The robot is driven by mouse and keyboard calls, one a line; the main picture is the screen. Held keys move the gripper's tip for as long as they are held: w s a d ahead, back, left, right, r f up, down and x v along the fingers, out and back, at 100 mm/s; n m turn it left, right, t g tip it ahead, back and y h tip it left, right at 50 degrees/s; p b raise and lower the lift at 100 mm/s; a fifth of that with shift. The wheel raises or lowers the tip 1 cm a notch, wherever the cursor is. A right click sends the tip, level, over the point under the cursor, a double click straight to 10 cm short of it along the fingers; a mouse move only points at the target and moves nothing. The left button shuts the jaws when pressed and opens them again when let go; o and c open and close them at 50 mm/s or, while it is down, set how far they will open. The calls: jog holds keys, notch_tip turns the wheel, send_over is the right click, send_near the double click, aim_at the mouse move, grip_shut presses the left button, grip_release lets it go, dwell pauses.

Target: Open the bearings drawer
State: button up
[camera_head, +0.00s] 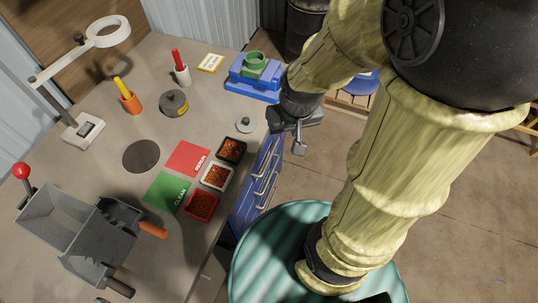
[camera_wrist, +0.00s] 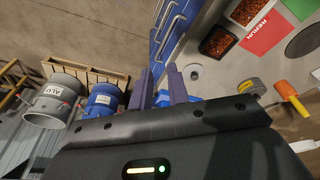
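A blue drawer cabinet (camera_head: 258,185) with several pale bar handles (camera_head: 265,178) is under the bench's right edge. The drawers look shut. No label is readable, so I cannot tell which is the bearings drawer. In the wrist view the blue drawer fronts (camera_wrist: 160,48) and handles (camera_wrist: 171,34) lie ahead of the fingers, at upper middle. My gripper (camera_head: 288,136) is just off the bench edge near the cabinet's far upper end. In the wrist view my gripper (camera_wrist: 160,88) has its two fingers apart with nothing visible between them. It appears clear of the handles.
The bench (camera_head: 120,185) carries three small scrap trays (camera_head: 203,205), red and green mats, a blue fixture (camera_head: 250,85) and a grey hopper device (camera_head: 90,240). Blue and grey barrels (camera_wrist: 103,98) stand beyond. Floor to the right is mostly clear.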

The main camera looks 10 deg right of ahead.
jog(key=n+t+y+b, duration=0.7)
jog(key=n+y+b, duration=0.7)
jog(key=n, duration=1.5)
send_near(272, 154)
jog(key=shift+h, duration=0.6)
jog(key=b+x, duration=0.1)
jog(key=x, duration=0.9)
jog(key=shift+a+r+b, duration=0.1)
jog(key=shift+a+b, duration=0.1)
jog(key=shift+b, duration=0.1)
grip_shut()
